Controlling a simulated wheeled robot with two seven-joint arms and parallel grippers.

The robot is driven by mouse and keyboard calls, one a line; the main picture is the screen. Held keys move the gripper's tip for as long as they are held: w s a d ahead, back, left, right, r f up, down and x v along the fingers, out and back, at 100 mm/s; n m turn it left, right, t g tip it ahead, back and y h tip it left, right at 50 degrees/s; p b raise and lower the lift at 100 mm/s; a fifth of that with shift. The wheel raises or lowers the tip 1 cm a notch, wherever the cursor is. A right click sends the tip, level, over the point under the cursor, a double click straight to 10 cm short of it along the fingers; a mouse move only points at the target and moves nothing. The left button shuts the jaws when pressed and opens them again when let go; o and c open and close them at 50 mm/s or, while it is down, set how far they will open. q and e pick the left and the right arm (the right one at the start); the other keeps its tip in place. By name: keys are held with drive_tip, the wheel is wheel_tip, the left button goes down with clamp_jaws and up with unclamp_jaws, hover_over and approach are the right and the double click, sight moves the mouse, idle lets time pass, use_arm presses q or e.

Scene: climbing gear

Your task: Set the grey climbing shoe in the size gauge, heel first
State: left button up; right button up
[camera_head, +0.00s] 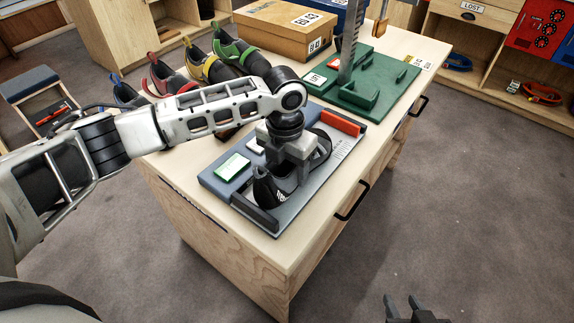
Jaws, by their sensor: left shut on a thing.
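The size gauge (223,192) is a flat blue-grey board near the front edge of the bench. It has a dark stop (250,210) at its near end, a red block (340,122) at its far end and a marked scale along its right side. The dark grey climbing shoe (268,190) is over the gauge, one end close to the dark stop. My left gripper (291,168) is shut on the shoe from above and hides its middle. Whether the shoe's sole touches the board, I cannot tell. My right gripper (404,306) is open and empty, low at the bottom edge, off the bench.
Several coloured shoes (228,52) stand in a row at the back left. A green device (378,92) with an upright post and a cardboard box (283,30) stand farther back. Drawer handles (350,203) stick out from the bench's side. Floor on the right is clear.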

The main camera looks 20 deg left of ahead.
use_arm(q)
drive_tip(key=shift+s+a+f, duration=0.15)
drive_tip(key=shift+s+f, duration=0.05)
drive_tip(key=shift+f, duration=0.25)
use_arm(e)
drive_tip(key=shift+r, duration=0.25)
use_arm(q)
drive_tip(key=o, duration=1.2)
drive_tip(key=shift+w, duration=0.1)
drive_tip(key=shift+r, duration=0.1)
use_arm(e)
drive_tip(key=shift+s+d+f, duration=0.1)
drive_tip(key=shift+s+f, duration=0.05)
use_arm(q)
wheel_tip(320, 180, up, 4)
drive_tip(key=shift+w+r, duration=0.15)
drive_tip(key=shift+r, duration=0.1)
wheel_tip(320, 180, up, 11)
drive_tip(key=shift+a+r, duration=0.15)
use_arm(e)
drive_tip(key=shift+f, duration=0.2)
